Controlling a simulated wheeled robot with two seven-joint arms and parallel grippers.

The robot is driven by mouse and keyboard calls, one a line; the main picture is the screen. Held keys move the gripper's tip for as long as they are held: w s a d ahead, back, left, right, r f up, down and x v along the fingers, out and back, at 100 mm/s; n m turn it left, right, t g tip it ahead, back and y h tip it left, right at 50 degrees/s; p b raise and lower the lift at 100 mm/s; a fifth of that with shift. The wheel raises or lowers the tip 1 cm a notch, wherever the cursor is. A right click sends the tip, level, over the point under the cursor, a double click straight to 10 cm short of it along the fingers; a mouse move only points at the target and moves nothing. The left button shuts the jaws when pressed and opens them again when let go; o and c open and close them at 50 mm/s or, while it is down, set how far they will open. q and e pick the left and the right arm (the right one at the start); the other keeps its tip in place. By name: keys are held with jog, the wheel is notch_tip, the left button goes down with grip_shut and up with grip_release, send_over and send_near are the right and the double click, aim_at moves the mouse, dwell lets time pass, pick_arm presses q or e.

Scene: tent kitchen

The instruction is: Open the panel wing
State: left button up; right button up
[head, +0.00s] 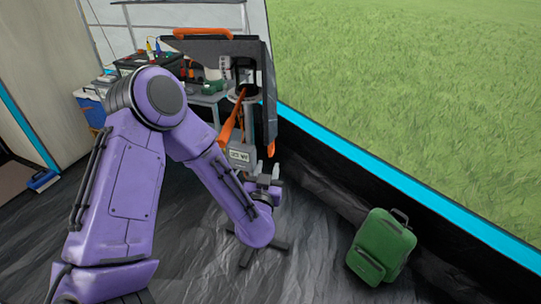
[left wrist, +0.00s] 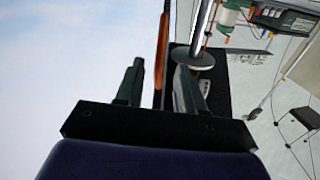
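A dark grey panel unit (head: 222,49) stands at the back centre in the head view. It has an orange handle on top (head: 203,33) and a tall dark side piece (head: 270,95), which may be the panel wing. My left gripper (head: 274,174) is just below this side piece, partly hidden by my purple arm. In the left wrist view, my left gripper's fingers (left wrist: 158,75) are apart. A thin orange-edged part (left wrist: 161,45) shows between them, without clear contact. A dark panel surface (left wrist: 212,88) lies right of the fingers. My right gripper is not in view.
A green backpack (head: 382,246) stands on the dark floor at right. A low tent wall with a blue strip (head: 345,150) runs along the right side. A table with gear (head: 208,97) and a blue cooler (head: 91,108) are at the back left.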

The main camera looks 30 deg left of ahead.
aim_at(271, 153)
pick_arm(q)
jog(key=x, duration=0.8)
jog(key=shift+p, duration=0.35)
grip_shut()
